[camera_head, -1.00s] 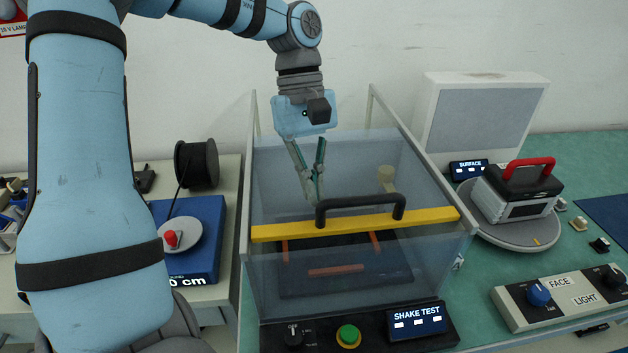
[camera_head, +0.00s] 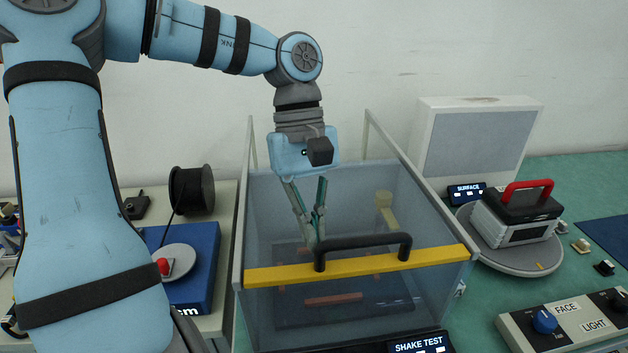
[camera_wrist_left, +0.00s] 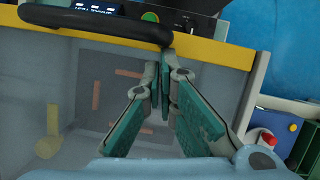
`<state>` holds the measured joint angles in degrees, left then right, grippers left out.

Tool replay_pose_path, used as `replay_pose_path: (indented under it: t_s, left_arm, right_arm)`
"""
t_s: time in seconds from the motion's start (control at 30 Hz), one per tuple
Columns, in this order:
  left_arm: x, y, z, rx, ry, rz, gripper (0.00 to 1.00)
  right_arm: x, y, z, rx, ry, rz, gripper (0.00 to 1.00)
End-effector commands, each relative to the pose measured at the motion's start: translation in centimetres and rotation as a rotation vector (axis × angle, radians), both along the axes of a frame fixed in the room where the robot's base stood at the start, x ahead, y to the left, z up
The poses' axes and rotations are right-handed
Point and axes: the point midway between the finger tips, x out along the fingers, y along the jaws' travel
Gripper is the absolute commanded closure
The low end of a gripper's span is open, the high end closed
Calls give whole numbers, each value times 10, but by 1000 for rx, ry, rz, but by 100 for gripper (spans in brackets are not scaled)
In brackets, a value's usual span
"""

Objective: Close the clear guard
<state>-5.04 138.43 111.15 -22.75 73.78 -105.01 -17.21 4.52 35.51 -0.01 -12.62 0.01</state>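The clear guard (camera_head: 345,200) is a see-through sheet on a walled enclosure, with a yellow bar (camera_head: 440,258) and a black arched handle (camera_head: 365,241) along its front edge. The bar spans the enclosure near its front. My left gripper (camera_head: 316,238) points down behind the left end of the handle. In the left wrist view its fingertips (camera_wrist_left: 160,82) come together beside the end of the handle (camera_wrist_left: 100,22). They look shut with nothing clearly between them. Whether they touch the handle or bar is unclear. My right gripper is out of view.
A SHAKE TEST display (camera_head: 421,344) is at the enclosure's front. To the right are a turntable (camera_head: 510,250) bearing a red-handled device (camera_head: 515,215) and a control box (camera_head: 565,322). To the left are a blue base (camera_head: 202,270) and a black spool (camera_head: 191,190).

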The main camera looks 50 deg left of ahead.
Motion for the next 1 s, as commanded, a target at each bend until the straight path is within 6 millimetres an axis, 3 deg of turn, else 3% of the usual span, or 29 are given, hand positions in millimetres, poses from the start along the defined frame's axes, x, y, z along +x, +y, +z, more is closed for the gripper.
replay_pose_path:
  t_s: [0.13,0.27,0.5,0.6,1.0]
  left_arm:
    - [3,10,3,-9,3,1,100]
    - [10,40,5,-12,3,12,100]
    - [20,66,71,-1,1,10,100]
    - [22,72,86,-3,2,9,100]
    - [23,75,92,-3,2,7,100]
  right_arm:
    - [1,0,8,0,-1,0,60]
    - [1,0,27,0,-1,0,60]
    - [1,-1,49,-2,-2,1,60]
    - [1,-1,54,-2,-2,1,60]
    - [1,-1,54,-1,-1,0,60]
